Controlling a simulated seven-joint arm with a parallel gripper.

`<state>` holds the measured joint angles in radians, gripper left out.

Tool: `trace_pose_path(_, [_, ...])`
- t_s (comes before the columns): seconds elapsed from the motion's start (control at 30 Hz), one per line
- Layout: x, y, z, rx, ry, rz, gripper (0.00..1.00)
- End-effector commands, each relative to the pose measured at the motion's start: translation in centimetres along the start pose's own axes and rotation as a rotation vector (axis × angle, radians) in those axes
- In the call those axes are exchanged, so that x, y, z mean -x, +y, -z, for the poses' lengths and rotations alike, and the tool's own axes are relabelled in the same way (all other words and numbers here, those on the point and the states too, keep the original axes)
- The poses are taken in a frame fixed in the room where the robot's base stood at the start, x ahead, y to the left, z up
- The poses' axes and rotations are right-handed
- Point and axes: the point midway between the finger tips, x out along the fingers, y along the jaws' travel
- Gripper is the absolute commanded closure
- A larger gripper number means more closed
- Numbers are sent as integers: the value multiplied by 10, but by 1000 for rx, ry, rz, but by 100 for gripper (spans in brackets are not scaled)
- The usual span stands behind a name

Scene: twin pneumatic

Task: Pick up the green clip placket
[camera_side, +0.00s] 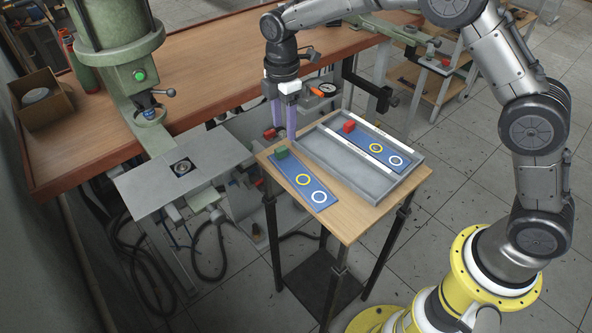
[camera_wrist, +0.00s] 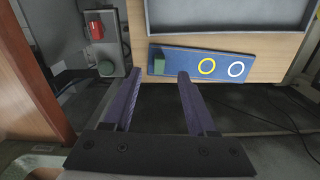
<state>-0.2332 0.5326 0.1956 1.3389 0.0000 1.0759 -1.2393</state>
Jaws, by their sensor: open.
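A small green block (camera_side: 282,153), the green clip, sits at the far left end of a blue strip (camera_side: 292,170) marked with a yellow and a white ring. The strip lies on the wooden stand top, outside the grey tray. In the wrist view the green block (camera_wrist: 159,67) is on the left end of the blue strip (camera_wrist: 184,61), just beyond the fingertips and between them in line. My gripper (camera_side: 284,132) has two purple fingers pointing down near the stand's far edge, close to the green block. The wrist view shows my gripper (camera_wrist: 160,75) open with nothing between its fingers.
A grey tray (camera_side: 342,169) on the stand holds a second blue strip (camera_side: 359,139) with a red block (camera_side: 349,127). A green press (camera_side: 120,40) with a metal plate (camera_side: 190,165) stands to the left. A wooden bench (camera_side: 210,60) runs behind.

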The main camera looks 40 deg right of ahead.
Motion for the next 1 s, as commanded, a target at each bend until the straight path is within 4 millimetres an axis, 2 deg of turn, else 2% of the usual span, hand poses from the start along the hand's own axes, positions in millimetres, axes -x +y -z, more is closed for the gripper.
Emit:
trace_pose_path(0.27, [-21, 0, 1, 0, 0, 1, 43])
trace_pose_path(0.5, [-55, 0, 4, -1, -1, 2, 43])
trace_pose_path(0.6, [-63, 0, 4, -1, 0, 0, 43])
trace_pose_path(0.87, [-66, 1, 4, -1, 1, -2, 43])
trace_pose_path(1.0, [-66, 0, 4, -1, 1, -2, 64])
